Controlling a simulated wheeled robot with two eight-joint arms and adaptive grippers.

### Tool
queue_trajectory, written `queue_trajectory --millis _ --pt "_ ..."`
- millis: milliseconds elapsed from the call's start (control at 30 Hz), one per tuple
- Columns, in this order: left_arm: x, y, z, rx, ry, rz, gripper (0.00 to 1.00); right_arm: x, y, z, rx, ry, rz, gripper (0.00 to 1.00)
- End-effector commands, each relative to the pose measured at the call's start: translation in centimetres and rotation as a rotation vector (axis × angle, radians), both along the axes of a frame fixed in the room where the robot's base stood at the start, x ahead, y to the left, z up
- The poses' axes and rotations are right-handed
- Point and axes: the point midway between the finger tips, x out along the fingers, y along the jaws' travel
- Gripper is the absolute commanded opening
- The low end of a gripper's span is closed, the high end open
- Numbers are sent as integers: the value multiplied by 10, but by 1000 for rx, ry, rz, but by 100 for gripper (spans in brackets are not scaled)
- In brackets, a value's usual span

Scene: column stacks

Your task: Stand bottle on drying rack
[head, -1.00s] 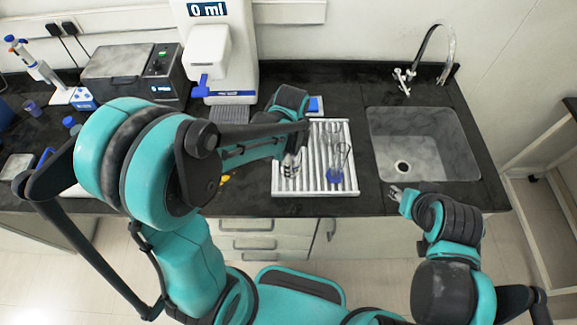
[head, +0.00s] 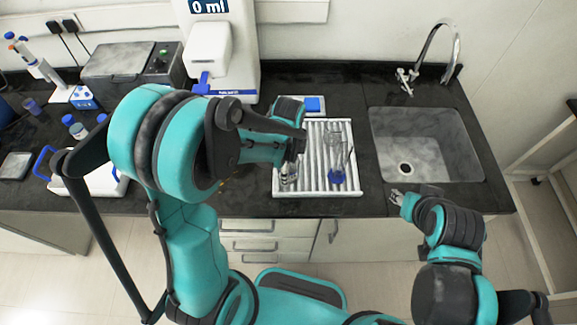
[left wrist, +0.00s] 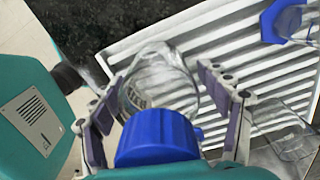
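A clear round glass bottle with a blue cap (left wrist: 155,137) is between the fingers of my left gripper (left wrist: 162,75), which touch both its sides in the left wrist view. In the head view my left gripper (head: 289,172) is low over the left part of the white ridged drying rack (head: 312,182); the bottle is mostly hidden there. I cannot tell whether its base touches the slats. The rack also shows in the left wrist view (left wrist: 235,60). My right gripper (head: 397,196) is empty, its fingers apart, by the counter's front edge below the sink.
Other clear glassware, one piece with a blue part (head: 337,177), is on the rack's right half. A sink (head: 425,145) with a tap (head: 437,50) is right of the rack. A white dispenser (head: 222,45) and a grey box device (head: 130,65) stand behind and left.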

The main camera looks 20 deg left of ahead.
Motion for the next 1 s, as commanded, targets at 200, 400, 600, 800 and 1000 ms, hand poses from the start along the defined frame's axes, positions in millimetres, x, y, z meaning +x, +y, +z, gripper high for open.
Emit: queue_trajectory --millis 200,400,600,800,1000 --pt "0 0 0 0 0 0 79 0 0 0 0 0 0 40" --pt "0 0 11 0 0 0 79 0 0 7 0 0 0 40" --pt "0 0 53 0 0 0 79 0 0 19 0 0 0 40" --pt "0 0 95 0 0 0 79 0 0 29 0 0 0 40" --pt "0 0 119 0 0 1 79 0 0 34 0 0 0 40"
